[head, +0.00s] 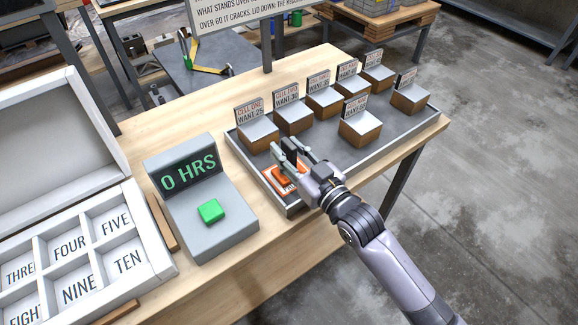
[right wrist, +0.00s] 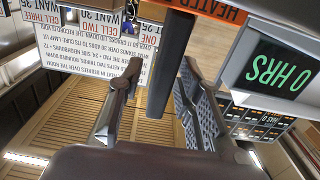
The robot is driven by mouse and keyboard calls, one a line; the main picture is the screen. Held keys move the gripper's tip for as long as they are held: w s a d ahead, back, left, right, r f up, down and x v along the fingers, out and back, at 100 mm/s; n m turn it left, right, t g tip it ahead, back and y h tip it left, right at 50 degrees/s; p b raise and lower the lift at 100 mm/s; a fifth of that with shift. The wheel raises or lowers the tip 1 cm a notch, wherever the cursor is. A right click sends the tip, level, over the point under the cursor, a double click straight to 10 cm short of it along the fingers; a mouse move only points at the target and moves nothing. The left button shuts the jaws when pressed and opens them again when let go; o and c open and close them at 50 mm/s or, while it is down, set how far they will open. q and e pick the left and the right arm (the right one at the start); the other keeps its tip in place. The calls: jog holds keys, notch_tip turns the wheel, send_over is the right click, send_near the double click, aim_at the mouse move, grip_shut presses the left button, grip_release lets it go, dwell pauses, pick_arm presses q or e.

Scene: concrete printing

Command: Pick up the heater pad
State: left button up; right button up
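The bar seems to be the pad's handle. My left gripper is not in view.
The grey tray (head: 243,152) holds several brown blocks with grey tops and signs. A grey timer box (head: 207,228) reading "0 HRS" with a green button stands left of it. An open white numbered case (head: 160,257) is at far left. A sign stands behind.

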grip_shut()
dwell(0.8)
jog(key=shift+r, duration=0.2)
